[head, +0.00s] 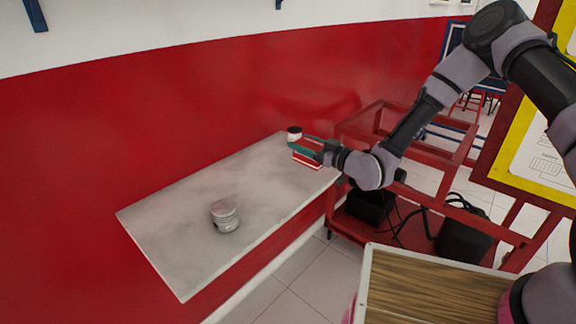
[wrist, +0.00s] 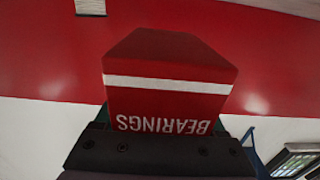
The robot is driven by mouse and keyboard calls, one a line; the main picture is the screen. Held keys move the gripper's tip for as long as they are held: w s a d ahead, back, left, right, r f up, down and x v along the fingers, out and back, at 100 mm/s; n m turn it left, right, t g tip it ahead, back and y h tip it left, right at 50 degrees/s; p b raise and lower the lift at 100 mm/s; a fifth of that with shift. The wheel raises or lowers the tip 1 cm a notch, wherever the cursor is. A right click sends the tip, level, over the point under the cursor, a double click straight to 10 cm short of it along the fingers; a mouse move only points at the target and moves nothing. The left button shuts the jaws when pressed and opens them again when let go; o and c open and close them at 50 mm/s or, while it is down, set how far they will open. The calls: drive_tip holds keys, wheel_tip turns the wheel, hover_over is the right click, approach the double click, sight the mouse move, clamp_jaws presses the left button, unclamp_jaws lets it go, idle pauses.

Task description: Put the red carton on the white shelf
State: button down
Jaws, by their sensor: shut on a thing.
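The red carton (head: 306,160) with a white stripe is at the far right end of the white shelf (head: 170,222) in the head view. My gripper (head: 308,147) is shut on it, with greenish fingers along its upper part. The wrist view shows the carton (wrist: 170,90) close up, with "BEARINGS" upside down, between the jaws of my gripper (wrist: 165,120). I cannot tell whether its underside touches the shelf or hangs just above it. The shelf is a grey-white slab along the red wall.
A metal piston (head: 225,214) stands mid-shelf. A small white jar with a dark top or band (head: 294,134) is just behind the carton. A red metal frame (head: 440,160) stands right of the shelf. The shelf's left part and the stretch between piston and carton are clear.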

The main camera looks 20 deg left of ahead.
sight(304, 159)
drive_tip(key=shift+f, duration=2.75)
drive_tip(key=shift+f, duration=0.15)
unclamp_jaws()
drive_tip(key=shift+d, duration=0.1)
drive_tip(key=v, duration=1.1)
drive_tip(key=shift+s+d, duration=0.2)
drive_tip(key=shift+d, duration=0.15)
